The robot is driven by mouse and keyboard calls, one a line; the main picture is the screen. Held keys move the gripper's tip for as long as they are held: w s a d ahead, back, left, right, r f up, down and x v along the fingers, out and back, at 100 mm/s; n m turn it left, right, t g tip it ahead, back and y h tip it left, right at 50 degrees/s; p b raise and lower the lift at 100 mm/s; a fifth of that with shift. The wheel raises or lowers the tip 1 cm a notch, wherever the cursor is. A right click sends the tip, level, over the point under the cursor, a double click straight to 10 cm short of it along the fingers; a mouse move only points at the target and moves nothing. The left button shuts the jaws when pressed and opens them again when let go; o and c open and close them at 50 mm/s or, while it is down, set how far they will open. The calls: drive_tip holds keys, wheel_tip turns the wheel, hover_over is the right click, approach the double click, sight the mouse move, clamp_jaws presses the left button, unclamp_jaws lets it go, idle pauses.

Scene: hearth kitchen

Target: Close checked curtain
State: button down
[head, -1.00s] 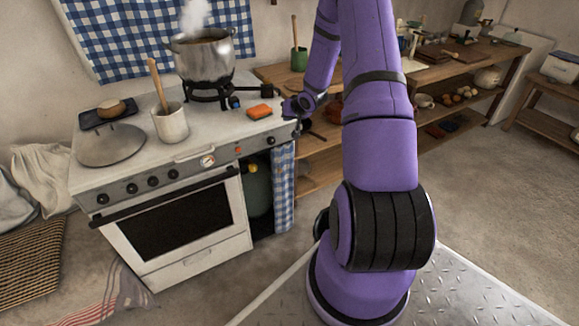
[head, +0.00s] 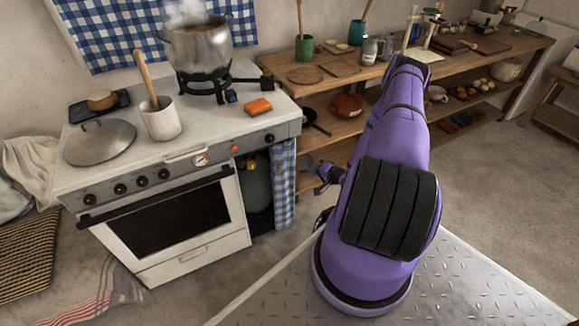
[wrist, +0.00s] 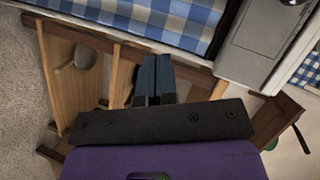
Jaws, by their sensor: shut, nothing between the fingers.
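The blue-and-white checked curtain (head: 284,184) hangs bunched in a narrow strip at the right of the opening beside the oven. The opening left of it is uncovered and shows a green gas cylinder (head: 257,186). My gripper (head: 316,169) is right of the curtain, apart from it, at about the height of its upper half. In the wrist view, my gripper (wrist: 153,72) has its two dark fingers together, with nothing between them. Checked cloth (wrist: 180,16) spans the top of that view, beyond the fingertips.
The white stove (head: 190,200) carries a steaming pot (head: 197,46), a utensil crock (head: 160,118) and an orange sponge (head: 258,106). Wooden shelving (head: 340,125) stands close behind my gripper. Another checked cloth (head: 110,35) hangs on the wall. Open floor lies at the right.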

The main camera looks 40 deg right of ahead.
approach(278, 166)
drive_tip(key=w+d, duration=0.2)
drive_tip(key=d, duration=0.1)
drive_tip(key=w+a+f, duration=0.2)
drive_tip(key=a, duration=0.1)
drive_tip(key=shift+w, duration=0.35)
drive_tip(key=w+a, duration=0.4)
drive_tip(key=a, duration=1.2)
drive_tip(key=shift+w+a, duration=0.15)
drive_tip(key=shift+a, duration=0.05)
drive_tip(key=shift+d, duration=0.1)
